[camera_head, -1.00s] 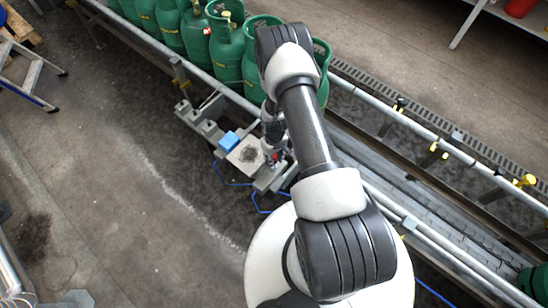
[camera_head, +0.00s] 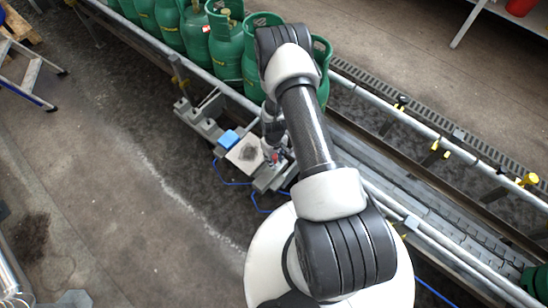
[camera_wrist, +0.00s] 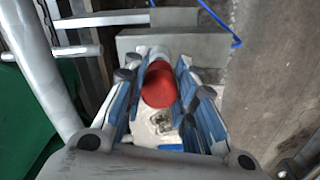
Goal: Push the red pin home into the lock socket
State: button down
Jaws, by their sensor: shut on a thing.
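The red pin (camera_wrist: 159,86) is in the wrist view, its rounded red head between the two blue-padded fingers of my gripper (camera_wrist: 158,88). My gripper is shut on it. In the head view the red pin (camera_head: 275,157) is a small red spot beside the grey bracket, partly covered by my wrist. A pale cylindrical part (camera_wrist: 158,53) shows just beyond the red head in the wrist view. I cannot make out the lock socket or how deep the pin sits.
A pale plate with a dark patch (camera_head: 245,153) and a blue block (camera_head: 229,139) lie left of the gripper. Green gas cylinders (camera_head: 228,50) stand on the conveyor behind. A blue hose (camera_head: 232,184) runs below. Open floor (camera_head: 110,190) lies left.

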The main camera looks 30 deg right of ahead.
jog(key=shift+f+b, duration=0.8)
jog(key=shift+f, duration=0.55)
jog(key=c, duration=1.2)
grip_release()
notch_tip(320, 180, up, 12)
jog(key=shift+f, duration=0.1)
